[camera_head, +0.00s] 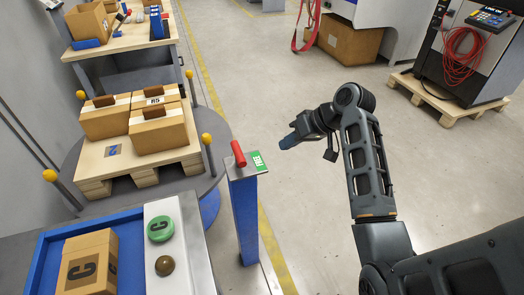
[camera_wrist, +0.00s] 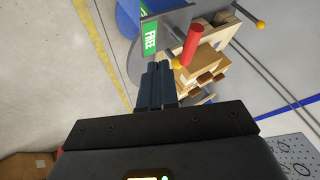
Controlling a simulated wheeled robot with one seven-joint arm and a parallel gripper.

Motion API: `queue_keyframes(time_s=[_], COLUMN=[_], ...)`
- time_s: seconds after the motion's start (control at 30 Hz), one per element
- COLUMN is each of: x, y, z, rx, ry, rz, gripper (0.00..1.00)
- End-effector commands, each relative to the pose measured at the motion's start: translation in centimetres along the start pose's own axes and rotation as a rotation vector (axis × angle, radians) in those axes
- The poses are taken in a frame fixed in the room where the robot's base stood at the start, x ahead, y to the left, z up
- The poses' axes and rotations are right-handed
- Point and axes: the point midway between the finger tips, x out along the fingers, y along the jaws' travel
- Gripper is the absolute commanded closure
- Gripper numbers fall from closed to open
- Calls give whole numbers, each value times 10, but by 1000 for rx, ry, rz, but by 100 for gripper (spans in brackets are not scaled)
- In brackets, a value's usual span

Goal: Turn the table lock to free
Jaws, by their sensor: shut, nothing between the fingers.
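The table lock is a blue post (camera_head: 244,220) with a grey top plate, a red handle (camera_head: 238,153) and a green label (camera_head: 257,161). In the wrist view the label (camera_wrist: 150,37) reads FREE, and the red handle (camera_wrist: 188,46) stands to its right, apart from it. The handle is at the plate's left side in the head view. My gripper (camera_head: 289,141) is shut and empty, to the right of the lock and apart from it. Its blue fingers (camera_wrist: 160,68) point toward the plate in the wrist view. The lock's mechanism below the handle is hidden.
A round grey table (camera_head: 205,178) behind the lock bears a pallet (camera_head: 140,164) with boxes, with yellow-knobbed posts around it. A blue-edged tray (camera_head: 40,255) with a box marked C and a panel with green and brown knobs is at front left. Open floor lies right of the lock.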

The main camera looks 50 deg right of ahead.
Motion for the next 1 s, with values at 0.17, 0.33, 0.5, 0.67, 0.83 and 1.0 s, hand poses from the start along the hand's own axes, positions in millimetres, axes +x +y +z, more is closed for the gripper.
queue_keyframes(time_s=[0.17, 0.33, 0.5, 0.67, 0.83, 1.0], x=[31, 65, 94, 99, 104, 105], y=[-1, -1, -5, -27, -37, -39], z=[0, 0, -1, -3, -4, -4], rx=[0, -1, -4, -4, -2, -1], ry=[-5, -5, -5, -4, -2, -2], rz=[-3, -1, -2, 0, 0, 0], gripper=[100, 100, 100, 100, 100, 100])
